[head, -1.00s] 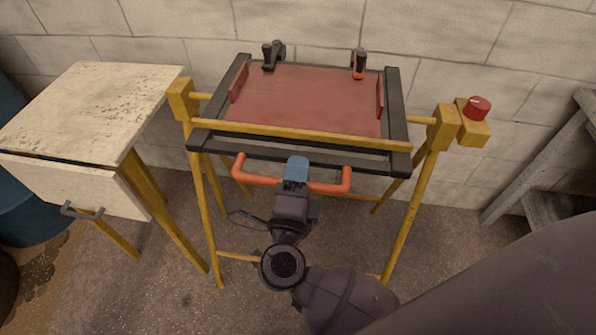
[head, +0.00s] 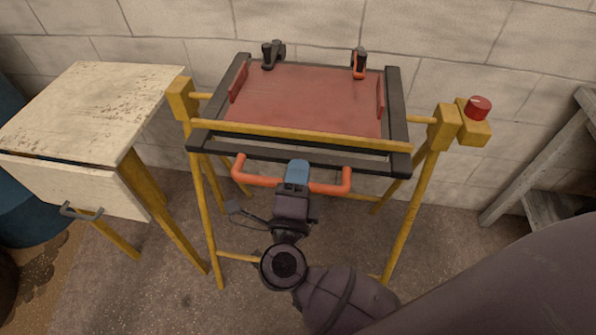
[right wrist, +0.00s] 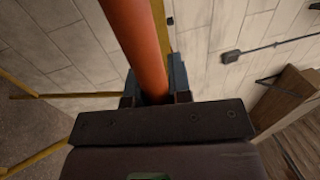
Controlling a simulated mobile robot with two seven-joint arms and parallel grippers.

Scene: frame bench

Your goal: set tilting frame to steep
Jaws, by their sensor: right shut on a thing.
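The tilting frame has a dark border (head: 397,100) around a red panel (head: 300,98) and hangs between yellow posts. An orange handle (head: 330,187) runs along its front edge. My right gripper (head: 297,177) is shut on the middle of this handle; its fingertips hide that part of the bar. In the right wrist view the orange handle (right wrist: 135,40) passes between the fingers (right wrist: 155,90). My left gripper is not in view.
A red knob (head: 478,106) sits on the right post. Two clamps, one black (head: 272,54) and one with orange (head: 359,64), stand at the frame's far edge. A worn cabinet (head: 90,105) stands on the left. A grey wooden rack (head: 550,170) is at the right.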

